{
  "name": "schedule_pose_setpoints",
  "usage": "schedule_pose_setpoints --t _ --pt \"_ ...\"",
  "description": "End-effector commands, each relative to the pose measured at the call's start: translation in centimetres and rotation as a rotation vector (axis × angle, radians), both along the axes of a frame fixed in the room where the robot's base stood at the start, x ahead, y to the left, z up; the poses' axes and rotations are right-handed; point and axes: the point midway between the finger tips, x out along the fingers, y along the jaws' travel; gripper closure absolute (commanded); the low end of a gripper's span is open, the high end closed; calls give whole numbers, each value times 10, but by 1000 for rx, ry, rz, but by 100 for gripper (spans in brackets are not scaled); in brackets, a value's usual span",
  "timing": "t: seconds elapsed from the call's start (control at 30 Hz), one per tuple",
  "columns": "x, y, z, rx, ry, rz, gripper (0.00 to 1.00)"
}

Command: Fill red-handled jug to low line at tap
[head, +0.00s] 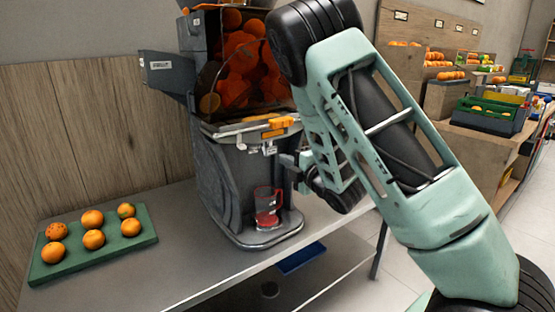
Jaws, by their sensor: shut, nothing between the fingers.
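The red-handled jug (267,205) is clear and stands upright on the juicer's base tray (270,236), under the tap (268,148). Some red shows at the bottom of the jug; I cannot tell whether this is liquid or part of the jug, and no fill line can be read. My gripper (287,161) is shut and empty, just right of the tap and above the jug. It is small in view and partly hidden by my arm. I cannot tell whether it touches the tap.
The grey juicer (222,180) holds many oranges in its upper drum. A green tray (60,269) with several oranges lies at the left of the metal counter (180,225). A blue item (301,258) sits on the shelf below. Produce crates stand at the far right.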

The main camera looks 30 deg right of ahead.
Motion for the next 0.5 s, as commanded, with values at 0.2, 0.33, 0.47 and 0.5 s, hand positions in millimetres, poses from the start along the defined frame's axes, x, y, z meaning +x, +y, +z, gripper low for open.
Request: schedule_pose_setpoints --t 0.2,0.33,0.47,0.5 --pt "34 2 1 0 0 1 100" --pt "44 2 1 0 0 0 100" --pt "47 2 0 1 0 0 100" --pt "47 2 0 1 0 0 100"
